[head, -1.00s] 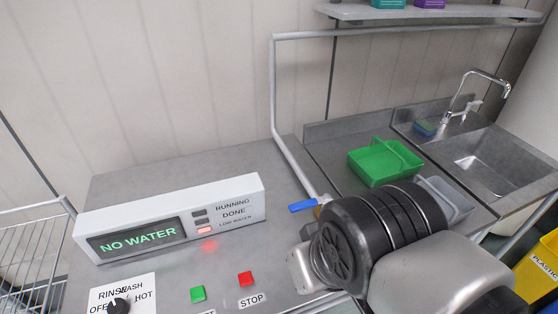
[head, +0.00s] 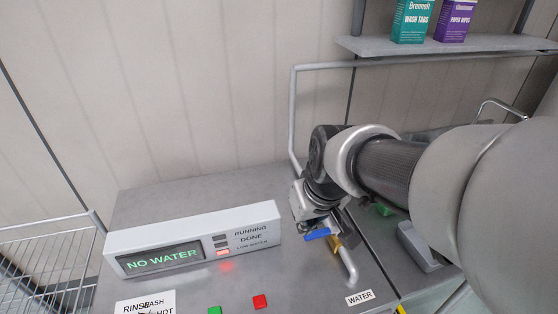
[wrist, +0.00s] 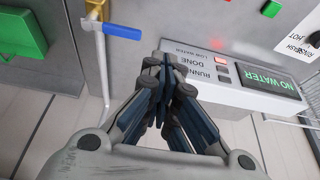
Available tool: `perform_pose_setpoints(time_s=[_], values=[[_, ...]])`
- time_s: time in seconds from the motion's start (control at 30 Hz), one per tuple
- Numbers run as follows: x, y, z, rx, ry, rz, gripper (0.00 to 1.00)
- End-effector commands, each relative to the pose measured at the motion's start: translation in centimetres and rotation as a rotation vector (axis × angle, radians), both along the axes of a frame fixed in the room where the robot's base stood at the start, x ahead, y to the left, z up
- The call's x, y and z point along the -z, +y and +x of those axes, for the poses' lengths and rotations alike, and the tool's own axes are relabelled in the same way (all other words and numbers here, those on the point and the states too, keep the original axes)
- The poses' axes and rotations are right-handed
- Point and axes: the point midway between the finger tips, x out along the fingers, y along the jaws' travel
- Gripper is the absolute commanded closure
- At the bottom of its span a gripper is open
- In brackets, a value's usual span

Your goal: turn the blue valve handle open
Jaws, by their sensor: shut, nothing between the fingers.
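The blue valve handle (head: 317,234) sits on a brass valve (head: 334,243) on the grey pipe (head: 348,268), at the right end of the machine top. In the wrist view the handle (wrist: 90,25) lies across the pipe (wrist: 103,65), at upper left. My gripper (wrist: 166,64) is shut and empty, its fingertips to the right of the handle in that view and apart from it in the picture. In the head view my gripper (head: 322,222) is just above and behind the handle, its fingertips partly hidden.
The control panel (head: 190,240) reads NO WATER, with a red light lit at LOW WATER. Green (head: 214,310) and red (head: 260,301) buttons are in front of it. A WATER label (head: 360,298) is beside the pipe. A green tray (wrist: 15,42) and shelf (head: 430,47) are nearby.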

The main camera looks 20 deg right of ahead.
Motion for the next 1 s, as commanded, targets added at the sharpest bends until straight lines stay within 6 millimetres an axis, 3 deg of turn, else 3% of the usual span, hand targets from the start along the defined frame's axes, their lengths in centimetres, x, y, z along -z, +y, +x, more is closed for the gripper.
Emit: perform_pose_setpoints(time_s=[0.13,0.33,0.5,1.0], values=[[0.3,-2.5,5.1,0.009,0.024,0.001,1.0],[2.5,-5.1,9.3,0.016,0.033,-0.004,1.0],[3.7,-6.1,10.6,0.018,0.035,-0.007,1.0],[4.8,-6.2,11.0,0.018,0.036,-0.009,1.0]])
